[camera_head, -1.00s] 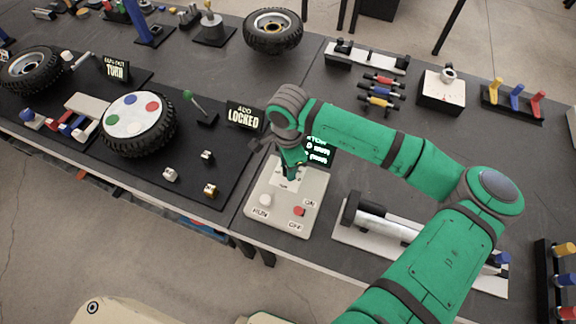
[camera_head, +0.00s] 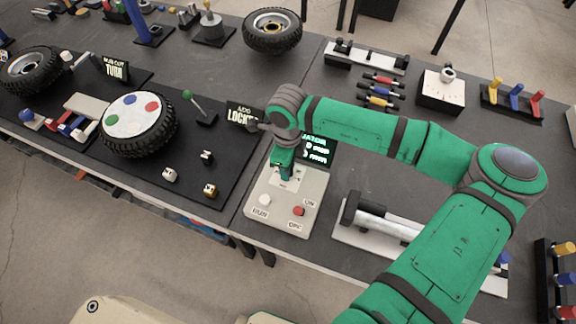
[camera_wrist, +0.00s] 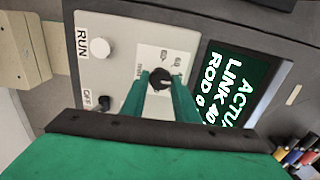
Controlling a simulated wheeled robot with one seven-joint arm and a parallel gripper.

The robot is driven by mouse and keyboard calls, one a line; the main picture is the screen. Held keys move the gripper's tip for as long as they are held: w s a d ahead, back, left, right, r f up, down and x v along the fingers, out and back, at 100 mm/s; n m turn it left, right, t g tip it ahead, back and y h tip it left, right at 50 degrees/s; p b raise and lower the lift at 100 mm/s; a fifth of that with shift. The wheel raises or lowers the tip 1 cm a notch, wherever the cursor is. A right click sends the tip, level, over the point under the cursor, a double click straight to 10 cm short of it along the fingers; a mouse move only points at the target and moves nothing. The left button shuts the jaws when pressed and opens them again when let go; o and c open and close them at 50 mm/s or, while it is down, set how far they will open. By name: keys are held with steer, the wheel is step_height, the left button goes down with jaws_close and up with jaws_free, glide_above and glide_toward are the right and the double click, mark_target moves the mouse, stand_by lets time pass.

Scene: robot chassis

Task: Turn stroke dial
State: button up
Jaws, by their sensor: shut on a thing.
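The stroke dial (camera_wrist: 158,78) is a small black round knob on a white label on the pale grey control box (camera_head: 312,194). My gripper (camera_head: 284,174) reaches down onto the box's upper part. In the wrist view its two green fingers (camera_wrist: 160,88) stand on either side of the dial and are shut on it. In the head view the gripper hides the dial. A lit display (camera_wrist: 232,85) beside the dial shows green-white text, including "LINK" and "ROD". It also shows behind the gripper in the head view (camera_head: 317,150).
A cylinder on a white base (camera_head: 385,222) lies just right of the box. A sign (camera_head: 240,115) stands left of my wrist, partly covered.

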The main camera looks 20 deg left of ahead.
steer(key=shift+a, duration=0.15)
stand_by(0.3)
steer(key=o, duration=1.1)
steer(key=shift+c, duration=0.2)
step_height(320, 180, up, 11)
steer(key=shift+f, duration=0.1)
